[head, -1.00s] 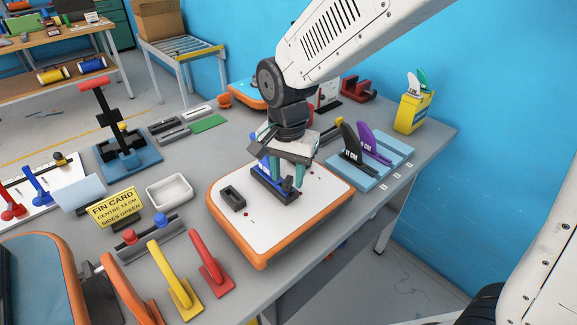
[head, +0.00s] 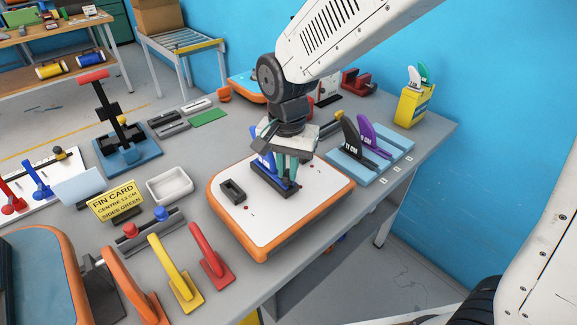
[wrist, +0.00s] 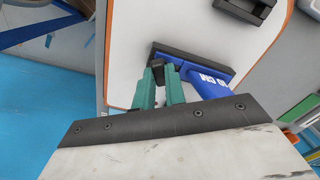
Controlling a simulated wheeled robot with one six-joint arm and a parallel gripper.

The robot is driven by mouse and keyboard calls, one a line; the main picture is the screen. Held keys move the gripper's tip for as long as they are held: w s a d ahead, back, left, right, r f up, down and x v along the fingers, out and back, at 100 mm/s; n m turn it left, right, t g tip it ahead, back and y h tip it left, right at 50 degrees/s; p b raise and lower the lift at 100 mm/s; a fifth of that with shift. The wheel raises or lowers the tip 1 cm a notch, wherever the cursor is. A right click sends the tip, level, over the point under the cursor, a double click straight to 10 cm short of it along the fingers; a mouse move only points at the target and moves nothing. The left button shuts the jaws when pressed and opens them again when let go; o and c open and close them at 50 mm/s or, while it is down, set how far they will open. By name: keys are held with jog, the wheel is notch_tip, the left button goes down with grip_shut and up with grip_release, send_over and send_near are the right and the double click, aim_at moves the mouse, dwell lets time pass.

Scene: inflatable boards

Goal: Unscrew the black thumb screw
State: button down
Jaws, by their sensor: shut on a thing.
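My gripper (head: 286,172) points down over a white board (head: 275,215) with an orange rim. In the wrist view, its teal fingers (wrist: 163,80) are shut on the small black thumb screw (wrist: 167,72). The screw is at one end of a black fin box (wrist: 188,55) on the board. A blue fin (wrist: 212,82) with white lettering stands in that box, right beside the fingers. In the head view, the fin (head: 263,168) is partly hidden behind my gripper, and the screw cannot be made out.
A second, empty black box (head: 232,190) sits on the board. Black and purple fins (head: 366,138) stand on a blue rack (head: 350,163) to the right. A white tray (head: 170,186) and a yellow fin card (head: 116,201) are left. Colored clamps (head: 212,258) stand in front.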

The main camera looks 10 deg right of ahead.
jog(key=shift+n, duration=1.3)
jog(key=n, duration=0.3)
jog(key=shift+n, duration=0.4)
jog(key=n, duration=0.3)
